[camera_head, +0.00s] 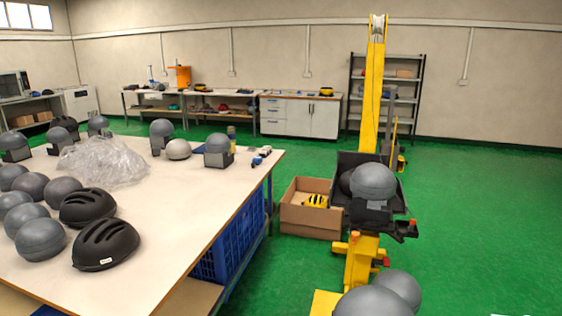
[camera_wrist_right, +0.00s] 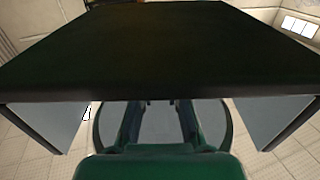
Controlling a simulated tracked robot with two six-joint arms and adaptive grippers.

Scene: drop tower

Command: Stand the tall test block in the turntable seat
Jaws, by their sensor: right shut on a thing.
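In the right wrist view a large dark block (camera_wrist_right: 160,50) fills the upper half, very close to the camera. I take it to be the tall test block, held in my right gripper (camera_wrist_right: 160,122). The gripper's parts are dark and green, and the block's far end is cut off by the frame's top. Neither gripper shows in the head view, and my left gripper is in no view. I cannot make out the turntable seat in either view.
A yellow drop tower (camera_head: 370,90) carries a grey headform (camera_head: 373,181). A cardboard box (camera_head: 308,225) stands beside it. The white table (camera_head: 165,225) at left holds headforms, black helmets (camera_head: 105,243) and crumpled plastic (camera_head: 102,160). Green floor (camera_head: 480,200) is clear at right.

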